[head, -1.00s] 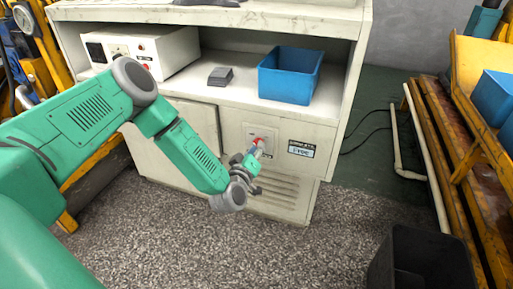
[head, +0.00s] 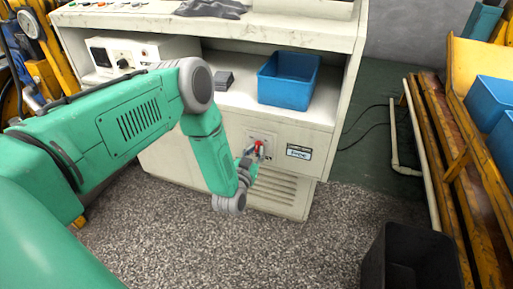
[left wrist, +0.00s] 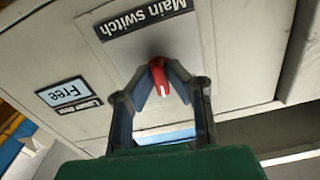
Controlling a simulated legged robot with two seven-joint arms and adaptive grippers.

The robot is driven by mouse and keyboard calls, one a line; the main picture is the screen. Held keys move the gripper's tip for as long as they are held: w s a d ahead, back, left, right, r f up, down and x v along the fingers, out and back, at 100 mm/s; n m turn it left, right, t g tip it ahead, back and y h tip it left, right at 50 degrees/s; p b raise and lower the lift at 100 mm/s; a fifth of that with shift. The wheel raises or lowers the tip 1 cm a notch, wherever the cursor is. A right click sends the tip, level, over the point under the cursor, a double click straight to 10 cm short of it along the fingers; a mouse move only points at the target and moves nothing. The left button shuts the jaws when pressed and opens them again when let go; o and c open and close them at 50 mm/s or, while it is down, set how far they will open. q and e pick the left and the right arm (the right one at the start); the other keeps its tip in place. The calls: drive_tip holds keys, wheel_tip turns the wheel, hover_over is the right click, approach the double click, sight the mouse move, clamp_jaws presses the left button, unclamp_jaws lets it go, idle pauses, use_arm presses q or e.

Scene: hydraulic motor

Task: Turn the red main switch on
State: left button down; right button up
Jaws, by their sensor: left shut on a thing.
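The red main switch (head: 259,144) is on the front panel of the pale cabinet, and its handle (left wrist: 158,78) shows red in the left wrist view. That view is upside down, with a "Main switch" label (left wrist: 145,18) above the handle in the picture. My left gripper (head: 255,152) is at the switch, and its two fingers (left wrist: 165,80) are closed in on either side of the red handle. The fingers partly cover the handle's sides. My right gripper is not in view.
A "Free" label (head: 299,152) is right of the switch. A black bin (head: 410,258) stands on the floor at the right. The floor before the cabinet is open.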

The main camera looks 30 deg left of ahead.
use_arm(q)
drive_tip(key=m, duration=0.1)
drive_tip(key=m+p, duration=0.1)
drive_tip(key=m, duration=0.1)
drive_tip(key=shift+w+r+m, duration=0.2)
drive_tip(key=shift+r+m, duration=0.1)
drive_tip(key=shift+r, duration=0.05)
drive_tip(key=shift+m+p, duration=0.35)
drive_tip(key=shift+m, duration=1.55)
drive_tip(key=c, duration=1.6)
unclamp_jaws()
drive_tip(key=shift+f+m, duration=0.1)
drive_tip(key=shift+m, duration=0.2)
drive_tip(key=shift+f, duration=0.1)
drive_tip(key=shift+s, duration=0.15)
